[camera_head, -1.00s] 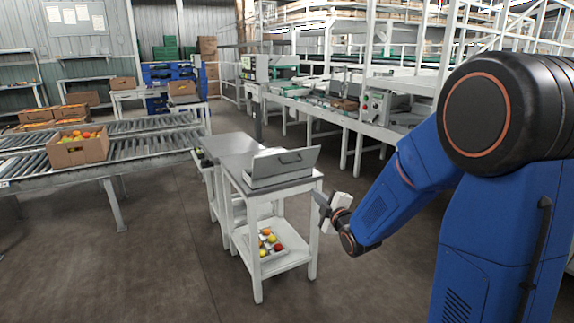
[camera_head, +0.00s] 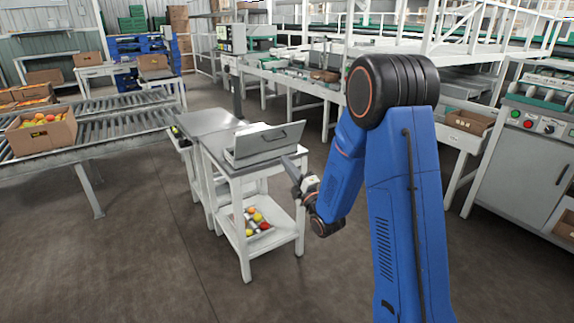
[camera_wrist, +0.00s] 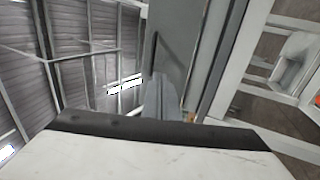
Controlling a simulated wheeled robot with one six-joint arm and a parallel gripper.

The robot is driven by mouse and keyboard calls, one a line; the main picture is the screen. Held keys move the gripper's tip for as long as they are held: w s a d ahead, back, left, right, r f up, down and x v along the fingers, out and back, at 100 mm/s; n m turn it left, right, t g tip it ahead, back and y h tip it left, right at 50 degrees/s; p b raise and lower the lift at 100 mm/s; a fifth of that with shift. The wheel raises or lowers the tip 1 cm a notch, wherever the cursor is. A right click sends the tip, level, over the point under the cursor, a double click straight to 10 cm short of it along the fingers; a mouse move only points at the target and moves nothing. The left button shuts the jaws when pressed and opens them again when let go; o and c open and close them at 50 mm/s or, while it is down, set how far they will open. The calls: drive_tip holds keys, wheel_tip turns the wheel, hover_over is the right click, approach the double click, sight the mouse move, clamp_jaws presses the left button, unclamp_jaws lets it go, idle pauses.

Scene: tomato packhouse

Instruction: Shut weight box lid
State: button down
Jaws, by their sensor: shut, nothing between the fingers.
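The weight box (camera_head: 234,159) is a shallow light-grey box on top of the white trolley. Its lid (camera_head: 265,140) stands raised and tilted, with a dark handle on its face. In the wrist view the lid (camera_wrist: 180,35) is a grey panel in the upper middle, with the handle along it. My gripper (camera_head: 292,168) is shut and empty, at the right end of the box, around the height of the trolley top. The grey fingers (camera_wrist: 160,97) show just below the lid panel in the wrist view. I cannot tell whether they touch it.
The trolley (camera_head: 240,180) has a lower shelf holding a tray of tomatoes (camera_head: 257,220). A roller conveyor with a carton of tomatoes (camera_head: 43,131) is at the left. A grey machine with buttons (camera_head: 525,150) stands at the right. The floor in front is clear.

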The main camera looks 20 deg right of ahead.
sight(268, 137)
drive_tip(key=x, duration=1)
drive_tip(key=shift+w+a+r, duration=0.1)
drive_tip(key=shift+w+r, duration=0.05)
drive_tip(key=shift+w, duration=0.2)
drive_tip(key=shift+r, duration=0.1)
